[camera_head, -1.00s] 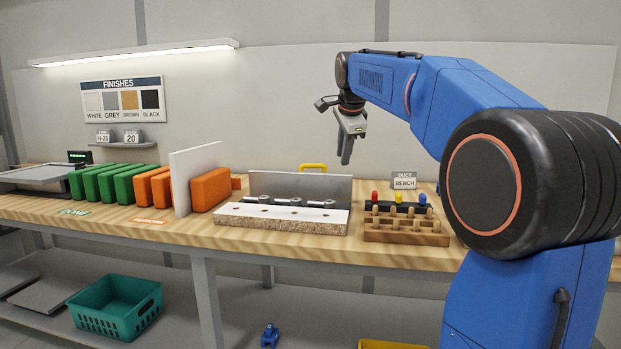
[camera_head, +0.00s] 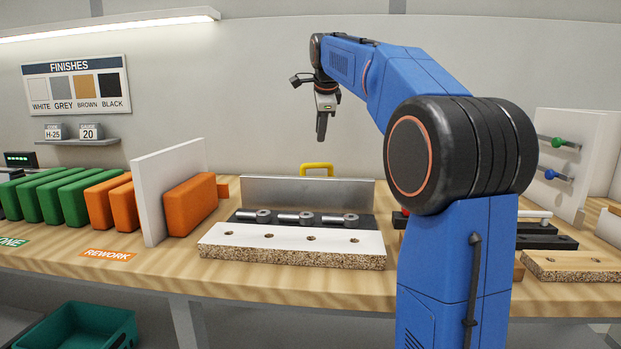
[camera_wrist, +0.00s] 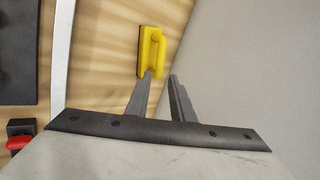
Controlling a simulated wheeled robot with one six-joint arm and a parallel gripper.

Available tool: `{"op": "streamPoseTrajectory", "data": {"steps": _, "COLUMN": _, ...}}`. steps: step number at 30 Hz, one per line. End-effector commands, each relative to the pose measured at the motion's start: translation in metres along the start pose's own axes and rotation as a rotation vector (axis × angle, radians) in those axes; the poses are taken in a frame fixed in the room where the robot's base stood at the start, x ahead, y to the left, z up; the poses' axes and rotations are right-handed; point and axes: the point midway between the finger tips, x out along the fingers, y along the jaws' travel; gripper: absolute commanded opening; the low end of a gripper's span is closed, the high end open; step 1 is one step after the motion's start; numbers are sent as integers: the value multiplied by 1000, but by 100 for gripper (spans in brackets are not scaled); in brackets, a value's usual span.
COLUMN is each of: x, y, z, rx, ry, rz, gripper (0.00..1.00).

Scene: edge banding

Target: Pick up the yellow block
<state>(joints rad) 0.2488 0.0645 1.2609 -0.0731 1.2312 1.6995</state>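The yellow block (camera_head: 316,168) stands at the back of the bench, behind the upright metal plate. In the head view only its upper, handle-like part shows above the plate. In the wrist view the yellow block (camera_wrist: 152,48) lies past my fingertips, with a raised bar on a flat base. My gripper (camera_head: 321,138) hangs above it, pointing down, with empty space between them in the head view. In the wrist view my gripper (camera_wrist: 161,76) has its fingers apart, with nothing between them. The left fingertip overlaps the block's near end in the picture.
The metal plate (camera_head: 290,191) stands in front of the block, with a white-topped drilled board (camera_head: 225,236) nearer. Orange blocks (camera_head: 190,204) and a white panel (camera_head: 150,205) stand left. The wall is close behind. A red-topped piece (camera_wrist: 18,142) shows in the wrist view.

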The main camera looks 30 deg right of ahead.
Motion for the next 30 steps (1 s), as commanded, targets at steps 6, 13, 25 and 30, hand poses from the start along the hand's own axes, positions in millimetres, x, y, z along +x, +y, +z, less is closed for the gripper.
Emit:
{"op": "streamPoseTrajectory", "data": {"steps": 6, "x": 31, "y": 0, "z": 0, "rx": 0, "ry": 0, "rz": 2, "gripper": 22}}
{"op": "streamPoseTrajectory", "data": {"steps": 13, "x": 72, "y": 1, "z": 0, "rx": 0, "ry": 1, "rz": 3, "gripper": 22}}
{"op": "streamPoseTrajectory", "data": {"steps": 25, "x": 119, "y": 0, "z": 0, "rx": -1, "ry": 0, "rz": 1, "gripper": 22}}
{"op": "streamPoseTrajectory", "data": {"steps": 30, "x": 127, "y": 0, "z": -1, "rx": -1, "ry": 0, "rz": 1, "gripper": 22}}
